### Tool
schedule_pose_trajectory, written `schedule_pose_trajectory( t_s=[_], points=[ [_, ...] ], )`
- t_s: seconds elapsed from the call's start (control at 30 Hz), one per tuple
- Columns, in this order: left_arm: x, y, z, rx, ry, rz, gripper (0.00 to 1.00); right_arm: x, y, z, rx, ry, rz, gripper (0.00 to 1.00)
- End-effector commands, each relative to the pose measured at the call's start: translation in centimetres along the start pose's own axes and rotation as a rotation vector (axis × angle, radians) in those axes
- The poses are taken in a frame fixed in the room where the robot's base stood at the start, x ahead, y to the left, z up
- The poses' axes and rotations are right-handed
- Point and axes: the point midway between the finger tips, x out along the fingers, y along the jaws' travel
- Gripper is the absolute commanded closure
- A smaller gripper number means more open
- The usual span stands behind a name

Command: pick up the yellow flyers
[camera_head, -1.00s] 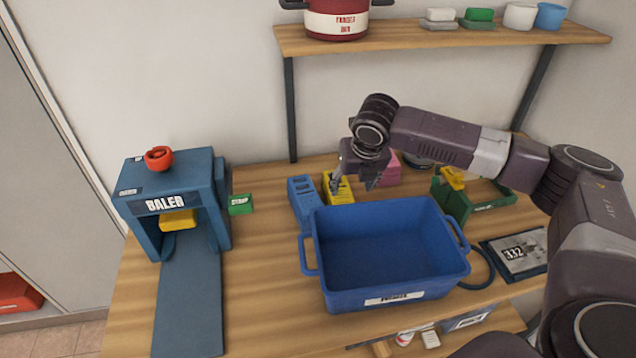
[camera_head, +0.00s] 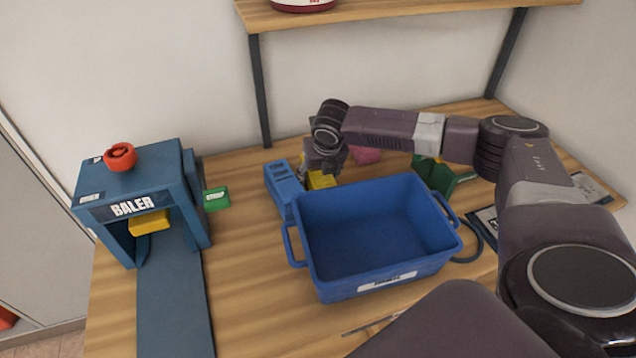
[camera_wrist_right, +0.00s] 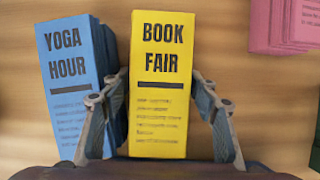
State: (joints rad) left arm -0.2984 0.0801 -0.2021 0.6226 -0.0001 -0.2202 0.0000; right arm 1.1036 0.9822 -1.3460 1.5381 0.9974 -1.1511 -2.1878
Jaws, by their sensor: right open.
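The yellow flyers (camera_wrist_right: 160,80) are a stack printed "BOOK FAIR" on the table. In the head view only a bit of the yellow flyers (camera_head: 321,180) shows behind the blue bin, partly covered by my right gripper. My right gripper (camera_wrist_right: 160,158) is open, with one finger on each side of the yellow stack. Its left finger is in or beside the narrow gap to the blue flyers (camera_wrist_right: 78,85), printed "YOGA HOUR". I cannot tell whether the fingers touch the stack. My left gripper is out of view.
An empty blue bin (camera_head: 372,280) stands in front of the flyers. Pink flyers (camera_wrist_right: 280,25) lie to their right. A blue baler (camera_head: 135,200) and a green block (camera_head: 216,198) are at left; a green tray (camera_head: 437,178) is at right.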

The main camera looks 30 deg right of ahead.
Motion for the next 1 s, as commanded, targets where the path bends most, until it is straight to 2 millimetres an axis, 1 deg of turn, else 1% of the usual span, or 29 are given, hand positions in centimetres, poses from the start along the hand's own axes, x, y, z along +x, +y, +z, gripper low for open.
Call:
schedule_pose_trajectory(
  t_s=[0.07,0.17,0.2,0.57,0.87,1.0],
  points=[
    [0.0,-0.1,-0.6,0.0,0.008,-0.001,0.6,0.1,0.0,0.0,0.0,0.0,0.0,0.45],
    [0.0,-0.1,-0.6,0.0,0.009,-0.001,0.6,0.1,0.0,0.0,0.0,0.0,0.0,0.45],
    [0.0,-0.1,-0.6,0.0,0.008,-0.001,0.6,0.1,0.0,0.0,0.0,0.0,0.0,0.47],
    [0.0,-0.1,0.3,-0.002,-0.004,-0.001,0.6,0.0,0.0,0.0,0.0,0.0,0.0,0.87],
    [0.0,-0.1,0.4,-0.003,-0.006,-0.001,0.6,-0.2,0.0,0.2,0.001,-0.003,0.001,0.88],
    [0.2,-0.1,0.4,-0.003,-0.006,-0.001,0.6,-1.0,0.0,0.6,0.001,-0.004,0.001,0.88]
  ],
)
